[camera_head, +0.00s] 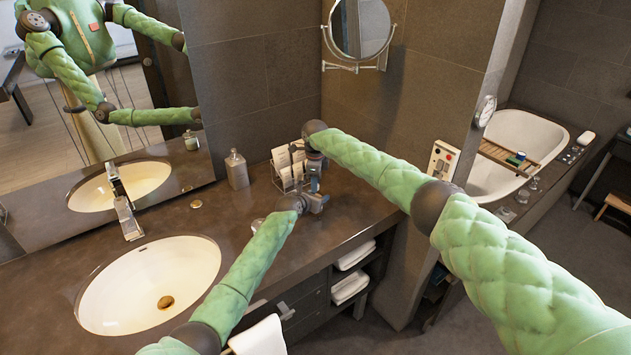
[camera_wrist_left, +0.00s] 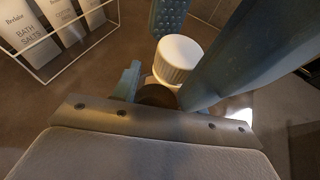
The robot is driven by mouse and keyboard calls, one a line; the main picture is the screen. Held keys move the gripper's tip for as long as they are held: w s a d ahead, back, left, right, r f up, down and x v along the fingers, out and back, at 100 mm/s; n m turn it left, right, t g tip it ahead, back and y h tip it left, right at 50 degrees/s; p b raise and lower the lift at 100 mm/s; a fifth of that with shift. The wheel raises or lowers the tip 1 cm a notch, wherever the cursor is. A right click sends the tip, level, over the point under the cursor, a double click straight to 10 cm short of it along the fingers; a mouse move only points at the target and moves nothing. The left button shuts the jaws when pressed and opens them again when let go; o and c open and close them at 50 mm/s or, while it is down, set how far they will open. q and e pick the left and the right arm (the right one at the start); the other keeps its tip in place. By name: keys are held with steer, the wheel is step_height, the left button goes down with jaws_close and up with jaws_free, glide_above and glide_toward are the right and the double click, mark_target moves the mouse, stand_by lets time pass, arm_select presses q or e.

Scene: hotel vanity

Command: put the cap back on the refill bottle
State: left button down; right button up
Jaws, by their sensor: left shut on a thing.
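In the left wrist view a white ribbed cap (camera_wrist_left: 178,58) shows upright, with a pale band just beneath it. A dark rounded part, likely the refill bottle (camera_wrist_left: 156,95), is below the band; I cannot tell whether the cap is seated. My left gripper (camera_head: 318,202) is shut on the bottle, low over the counter. My right gripper (camera_head: 314,172) is just behind and above it. A textured blue-grey finger pad stands behind the cap and a large blue-grey finger is at its right. Whether the right jaws touch the cap is unclear. In the head view the grippers hide bottle and cap.
A wire rack (camera_head: 286,182) of white toiletry boxes stands close behind the grippers at the left. A soap dispenser (camera_head: 237,169) is farther left, by the mirror. The sink (camera_head: 190,262) lies at the left. The counter's front edge (camera_head: 350,246) is close at the right.

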jaws_close()
steer(key=shift+o, duration=1.2)
jaws_free()
steer(key=shift+r, duration=0.15)
steer(key=shift+r, duration=2.15)
steer(key=shift+c, duration=0.3)
steer(key=shift+r, duration=1.7)
steer(key=shift+f, duration=0.15)
steer(key=shift+f, duration=3.85)
steer(key=shift+c, duration=0.4)
